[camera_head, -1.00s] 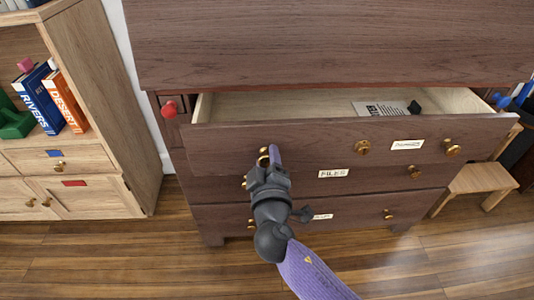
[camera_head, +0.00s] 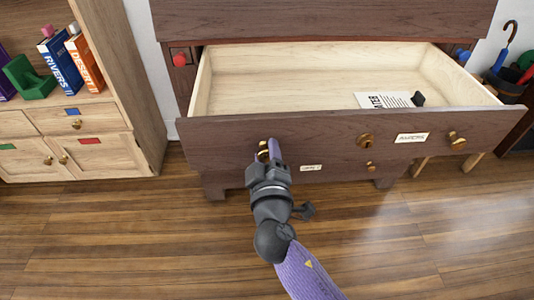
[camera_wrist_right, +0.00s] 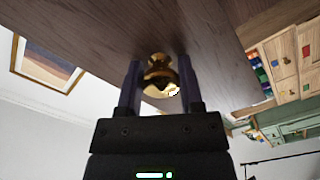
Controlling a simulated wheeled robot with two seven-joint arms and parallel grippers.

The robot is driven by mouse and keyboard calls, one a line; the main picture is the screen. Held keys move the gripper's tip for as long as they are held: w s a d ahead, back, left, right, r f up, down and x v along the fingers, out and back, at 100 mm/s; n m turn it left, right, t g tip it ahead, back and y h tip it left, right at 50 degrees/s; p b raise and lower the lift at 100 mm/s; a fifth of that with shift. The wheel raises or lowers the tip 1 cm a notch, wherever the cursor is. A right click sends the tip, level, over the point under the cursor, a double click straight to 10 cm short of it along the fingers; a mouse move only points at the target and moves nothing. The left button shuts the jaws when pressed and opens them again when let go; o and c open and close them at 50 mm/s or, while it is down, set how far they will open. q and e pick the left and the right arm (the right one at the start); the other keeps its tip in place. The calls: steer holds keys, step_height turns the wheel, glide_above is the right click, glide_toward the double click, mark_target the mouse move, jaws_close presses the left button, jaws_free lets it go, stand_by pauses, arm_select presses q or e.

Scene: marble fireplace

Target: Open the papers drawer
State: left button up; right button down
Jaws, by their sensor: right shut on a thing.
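The papers drawer (camera_head: 330,136) is the top drawer of a dark wood chest, pulled well out, with a label (camera_head: 411,137) at the right of its front. Inside lie a printed paper (camera_head: 385,99) and a small black object (camera_head: 418,98). My right gripper (camera_head: 269,156) is at the left brass knob (camera_head: 262,151) of this drawer. In the right wrist view the gripper's two fingers (camera_wrist_right: 159,85) are closed on either side of the brass knob (camera_wrist_right: 160,74). A second brass knob (camera_head: 457,141) is at the right. My left gripper is not in view.
Lower drawers are mostly hidden beneath the open one; a small label (camera_head: 311,168) shows. A light wood bookcase (camera_head: 125,90) with books stands at the left. A wooden floor (camera_head: 130,240) lies clear in front. An umbrella (camera_head: 507,45) stands at the right.

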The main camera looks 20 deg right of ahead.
steer(key=shift+s, duration=0.1)
steer(key=shift+c, duration=1.2)
jaws_free()
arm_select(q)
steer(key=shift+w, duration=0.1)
arm_select(e)
steer(key=shift+s+a, duration=0.1)
steer(key=shift+s, duration=0.05)
arm_select(q)
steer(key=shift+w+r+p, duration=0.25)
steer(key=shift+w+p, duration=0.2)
steer(key=shift+p, duration=0.05)
arm_select(e)
steer(key=v, duration=0.9)
steer(key=shift+s, duration=0.3)
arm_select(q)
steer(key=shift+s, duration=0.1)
